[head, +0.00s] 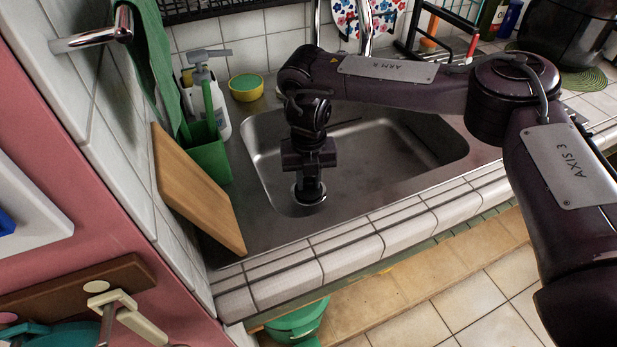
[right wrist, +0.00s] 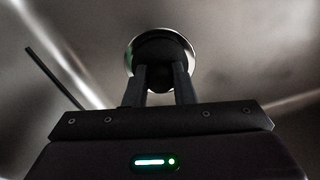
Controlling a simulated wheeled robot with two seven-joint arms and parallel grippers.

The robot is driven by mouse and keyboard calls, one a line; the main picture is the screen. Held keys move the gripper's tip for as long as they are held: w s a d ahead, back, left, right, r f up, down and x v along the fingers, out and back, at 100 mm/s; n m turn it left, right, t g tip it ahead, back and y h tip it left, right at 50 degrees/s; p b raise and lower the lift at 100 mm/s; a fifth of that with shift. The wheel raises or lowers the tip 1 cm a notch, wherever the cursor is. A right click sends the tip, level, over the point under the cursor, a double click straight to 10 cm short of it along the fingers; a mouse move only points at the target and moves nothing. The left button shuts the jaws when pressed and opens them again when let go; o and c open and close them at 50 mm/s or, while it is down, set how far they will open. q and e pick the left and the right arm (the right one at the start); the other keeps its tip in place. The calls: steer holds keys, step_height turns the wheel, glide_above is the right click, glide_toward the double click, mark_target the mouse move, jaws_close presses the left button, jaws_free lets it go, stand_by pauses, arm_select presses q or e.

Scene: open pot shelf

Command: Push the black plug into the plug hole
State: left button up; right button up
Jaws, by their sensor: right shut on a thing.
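The black plug (right wrist: 158,48) shows in the right wrist view as a dark round disc at my fingertips. The shiny metal rim of the plug hole (right wrist: 129,58) shows around it; whether the plug is seated in or just over the hole I cannot tell. In the head view my right gripper (head: 308,183) points straight down into the left part of the steel sink, right at the plug hole (head: 309,203). In the right wrist view my right gripper (right wrist: 166,80) is shut on the plug. My left gripper is not in view.
The sink basin (head: 400,165) surrounds my right gripper. A wooden board (head: 195,190) leans on the left wall, near a green container (head: 210,158), a soap bottle (head: 220,110) and a yellow-green tub (head: 246,87). The faucet (head: 364,25) stands behind. A thin dark rod (right wrist: 52,77) shows in the right wrist view.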

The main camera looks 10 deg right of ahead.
steer(key=shift+f, duration=0.2)
steer(key=o, duration=1.1)
steer(key=shift+c, duration=0.2)
